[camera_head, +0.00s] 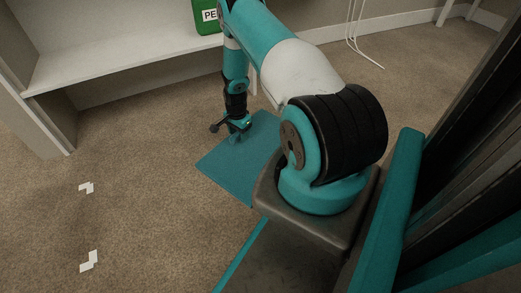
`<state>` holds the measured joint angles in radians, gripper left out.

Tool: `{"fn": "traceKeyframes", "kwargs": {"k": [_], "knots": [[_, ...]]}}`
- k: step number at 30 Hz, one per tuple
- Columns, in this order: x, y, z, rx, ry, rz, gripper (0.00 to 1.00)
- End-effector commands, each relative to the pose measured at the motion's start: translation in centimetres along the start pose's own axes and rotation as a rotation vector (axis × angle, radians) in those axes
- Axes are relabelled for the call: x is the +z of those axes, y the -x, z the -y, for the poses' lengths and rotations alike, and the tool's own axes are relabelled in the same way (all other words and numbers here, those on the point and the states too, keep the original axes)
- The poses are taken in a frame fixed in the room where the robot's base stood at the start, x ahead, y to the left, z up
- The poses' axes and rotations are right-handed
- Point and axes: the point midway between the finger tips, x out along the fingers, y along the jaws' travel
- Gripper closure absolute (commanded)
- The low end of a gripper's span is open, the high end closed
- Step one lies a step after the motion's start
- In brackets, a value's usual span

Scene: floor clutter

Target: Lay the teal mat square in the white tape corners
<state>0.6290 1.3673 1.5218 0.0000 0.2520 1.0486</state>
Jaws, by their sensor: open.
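The teal mat (226,175) lies flat on the carpet in the middle of the view, turned at an angle, and my arm and base hide its right part. My gripper (236,136) points down over the far left edge of the mat. Its jaws are open; I cannot tell whether the fingertips touch the mat. Two white tape corners show on the carpet to the left: a farther one (87,188) and a nearer one (89,262). The mat lies to the right of them, apart from both. Any other tape corners are not visible.
A white shelf unit (120,62) stands at the back left, its side panel reaching the floor. A green box (208,16) with a partly hidden label sits on its shelf. White wire (352,35) stands near the back wall. The carpet around the tape corners is clear.

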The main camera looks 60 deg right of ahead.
Motion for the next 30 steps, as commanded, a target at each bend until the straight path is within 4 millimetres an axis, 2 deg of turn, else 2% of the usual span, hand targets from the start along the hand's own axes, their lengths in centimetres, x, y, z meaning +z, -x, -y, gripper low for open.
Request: {"fn": "traceKeyframes", "kwargs": {"k": [6,13,20,30], "knots": [[0.0,0.0,0.0,0.0,0.0,0.0,0.47],[0.0,0.0,0.0,0.0,0.0,0.0,0.98],[0.0,0.6,0.0,0.0,0.0,0.0,0.98],[0.0,3.5,0.0,0.001,0.0,0.0,0.98]]}}
